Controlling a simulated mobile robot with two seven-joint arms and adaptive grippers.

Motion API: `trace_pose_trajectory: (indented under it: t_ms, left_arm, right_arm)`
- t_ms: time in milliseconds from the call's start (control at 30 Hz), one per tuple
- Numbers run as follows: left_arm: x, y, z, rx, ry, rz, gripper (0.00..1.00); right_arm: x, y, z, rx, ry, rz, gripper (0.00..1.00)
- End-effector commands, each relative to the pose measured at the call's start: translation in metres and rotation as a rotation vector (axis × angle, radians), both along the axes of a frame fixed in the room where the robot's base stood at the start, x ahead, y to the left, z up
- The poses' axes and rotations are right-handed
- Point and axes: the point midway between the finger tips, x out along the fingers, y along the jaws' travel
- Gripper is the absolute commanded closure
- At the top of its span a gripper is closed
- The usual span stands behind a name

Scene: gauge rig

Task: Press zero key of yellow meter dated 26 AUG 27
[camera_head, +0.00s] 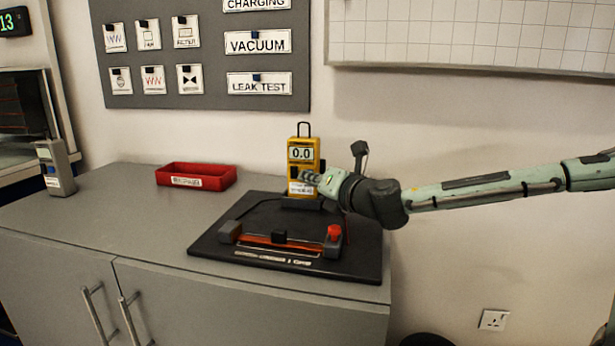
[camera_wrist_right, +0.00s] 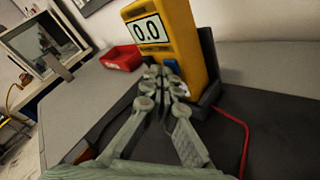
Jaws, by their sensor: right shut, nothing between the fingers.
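The yellow meter (camera_head: 301,153) stands upright in a dark holder at the back of a black board, and its display reads 0.0. It also shows in the right wrist view (camera_wrist_right: 185,25), with a blue patch on its front. A white label (camera_head: 301,188) sits low on its front; its date is too small to read. My right gripper (camera_head: 309,177) is shut and empty, its fingertips at the meter's front below the display. In the right wrist view the fingertips (camera_wrist_right: 160,72) overlap the meter's lower front; contact cannot be told. The zero key is not clearly visible. My left gripper is out of view.
The black board (camera_head: 215,245) carries a bar fixture (camera_head: 278,239) with a red knob (camera_head: 334,233). A red labelled bin (camera_head: 196,176) and a grey meter (camera_head: 57,168) stand to the left on the grey cabinet top (camera_head: 120,205).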

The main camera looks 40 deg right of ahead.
Motion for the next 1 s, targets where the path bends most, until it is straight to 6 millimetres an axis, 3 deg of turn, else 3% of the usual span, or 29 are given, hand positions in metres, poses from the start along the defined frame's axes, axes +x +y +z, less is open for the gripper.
trace_pose_trajectory:
  t_ms: [467, 1000]
  left_arm:
    - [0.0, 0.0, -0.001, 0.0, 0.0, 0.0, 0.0]
    - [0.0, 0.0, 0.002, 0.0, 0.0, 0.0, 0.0]
  right_arm:
    - [0.001, -0.001, 0.0, 0.0, 0.0, -0.001, 1.0]
    - [-0.012, 0.014, 0.0, 0.0, 0.001, -0.001, 1.0]
